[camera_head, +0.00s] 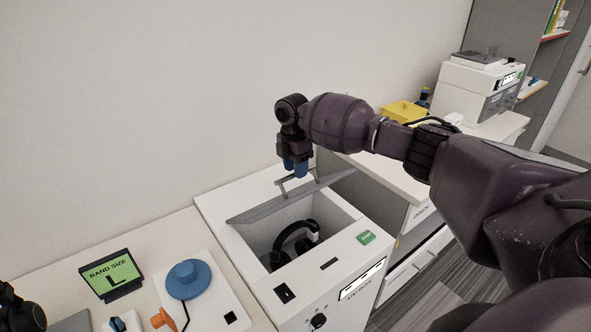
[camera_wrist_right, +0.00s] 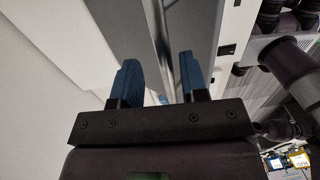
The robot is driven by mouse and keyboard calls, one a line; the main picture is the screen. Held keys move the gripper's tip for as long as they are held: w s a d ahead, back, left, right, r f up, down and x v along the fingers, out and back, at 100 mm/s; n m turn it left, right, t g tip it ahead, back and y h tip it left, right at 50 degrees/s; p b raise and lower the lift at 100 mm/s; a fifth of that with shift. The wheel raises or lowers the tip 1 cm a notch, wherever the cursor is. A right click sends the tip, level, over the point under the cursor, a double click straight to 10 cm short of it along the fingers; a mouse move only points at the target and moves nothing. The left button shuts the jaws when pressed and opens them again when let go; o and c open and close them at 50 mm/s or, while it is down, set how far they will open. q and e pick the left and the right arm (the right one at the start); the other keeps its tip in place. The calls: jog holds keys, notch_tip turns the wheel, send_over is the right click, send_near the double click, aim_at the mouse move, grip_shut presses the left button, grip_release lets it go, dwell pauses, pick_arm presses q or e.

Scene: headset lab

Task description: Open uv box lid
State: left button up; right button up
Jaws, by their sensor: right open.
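The white UV box (camera_head: 226,205) stands in the middle of the head view. Its grey lid (camera_head: 262,209) is raised and shows nearly edge-on, leaving the box's opening exposed. A black headset (camera_head: 300,232) lies inside. My right gripper (camera_head: 296,170), with blue fingertips, is at the lid's handle (camera_head: 283,187). In the right wrist view, the gripper (camera_wrist_right: 162,82) is open, with the handle bar (camera_wrist_right: 160,40) between its fingers; I cannot tell whether they touch it. A dark part at the lower left corner seems to be my left gripper (camera_head: 18,312); its fingers are not clear.
A green "BAND SIZE L" sign (camera_head: 110,275) and a blue hat-shaped piece (camera_head: 188,279) stand on the left counter. A yellow bin (camera_head: 404,111) and a white machine (camera_head: 480,85) stand on the right counter. The wall is close behind the box.

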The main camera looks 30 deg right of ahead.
notch_tip(320, 180, up, 10)
jog(key=shift+w, duration=0.3)
dwell(0.6)
